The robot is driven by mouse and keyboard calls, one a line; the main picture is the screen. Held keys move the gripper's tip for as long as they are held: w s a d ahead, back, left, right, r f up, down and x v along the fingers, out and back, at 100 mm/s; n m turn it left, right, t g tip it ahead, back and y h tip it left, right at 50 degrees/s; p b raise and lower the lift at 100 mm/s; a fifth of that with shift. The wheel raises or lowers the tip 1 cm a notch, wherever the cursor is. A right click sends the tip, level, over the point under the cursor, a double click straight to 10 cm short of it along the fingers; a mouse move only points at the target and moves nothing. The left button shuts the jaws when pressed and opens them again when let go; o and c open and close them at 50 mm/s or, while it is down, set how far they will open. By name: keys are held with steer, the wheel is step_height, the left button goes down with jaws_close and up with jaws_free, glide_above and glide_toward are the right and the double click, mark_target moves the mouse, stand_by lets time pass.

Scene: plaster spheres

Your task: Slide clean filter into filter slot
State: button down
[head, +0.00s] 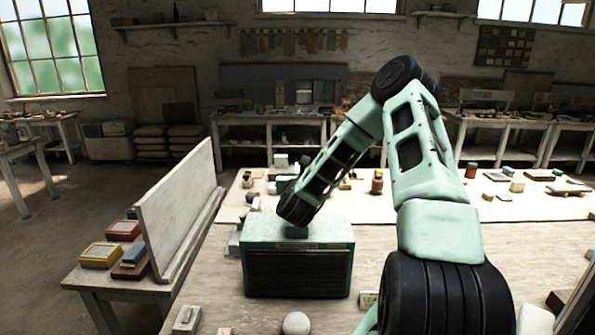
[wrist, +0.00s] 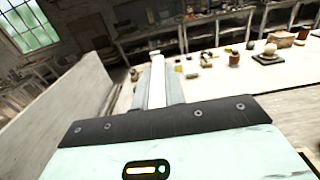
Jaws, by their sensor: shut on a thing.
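My gripper (wrist: 164,88) shows in the wrist view as a mint body with a dark screwed band and pale parts reaching forward. It is shut on a narrow pale piece (wrist: 157,72) seen nearly edge-on, apparently the clean filter; its far shape is unclear. In the head view my arm bends down over a teal box (head: 297,268) with a dark slatted front, which stands on the table. My arm covers part of the box's top, and I cannot make out the gripper's fingers there. I cannot tell which opening is the filter slot.
A pale upright board (head: 180,205) stands left of the box. Yellow (head: 100,255) and red (head: 123,230) framed blocks lie beyond it. A white plaster sphere (head: 296,323) sits at the front. Small jars and blocks are scattered on the table's far part; the right middle is fairly clear.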

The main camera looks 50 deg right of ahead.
steer(key=shift+s+b, duration=0.1)
steer(key=shift+b, duration=0.3)
step_height(320, 180, down, 5)
steer(key=b, duration=0.4)
steer(key=shift+a+r, duration=0.1)
steer(key=shift+b, duration=0.7)
stand_by(1.6)
steer(key=shift+f+b, duration=2.4)
steer(key=shift+f, duration=0.15)
steer(key=c, duration=1.4)
jaws_free()
steer(key=shift+o, duration=0.2)
steer(key=shift+r, duration=0.2)
steer(key=shift+r+p, duration=1.4)
steer(key=shift+r, duration=0.5)
